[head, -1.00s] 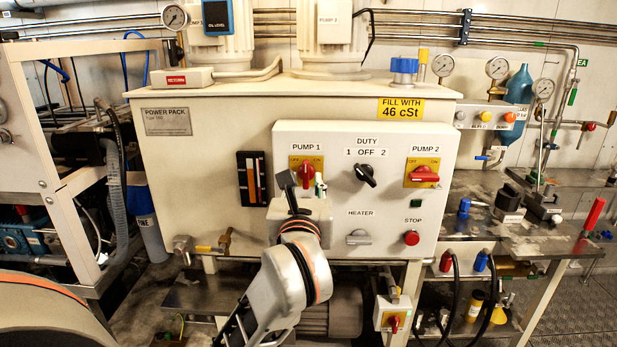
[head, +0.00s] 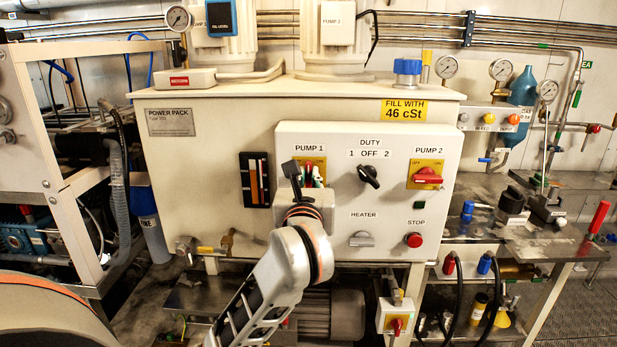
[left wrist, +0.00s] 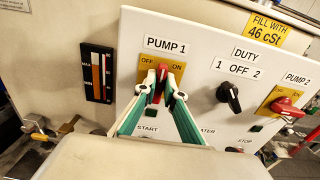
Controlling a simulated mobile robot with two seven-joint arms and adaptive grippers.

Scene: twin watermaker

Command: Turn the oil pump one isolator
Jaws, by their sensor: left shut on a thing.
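The pump 1 isolator (head: 309,170) is a red handle on a yellow OFF/ON plate under the PUMP 1 label on the white control panel. In the left wrist view the red handle (left wrist: 161,73) stands roughly upright, between the words OFF and ON. My left gripper (left wrist: 164,88) has its green-sided fingers on both sides of the handle, shut on it. In the head view my left gripper (head: 311,182) and wrist cover the lower part of this isolator. My right gripper is not in view.
The duty selector (head: 368,176) and pump 2 isolator (head: 427,175) lie to the right on the same panel. The heater switch (head: 361,239) and red stop button (head: 413,240) are below. A level gauge (head: 256,180) is left of the panel.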

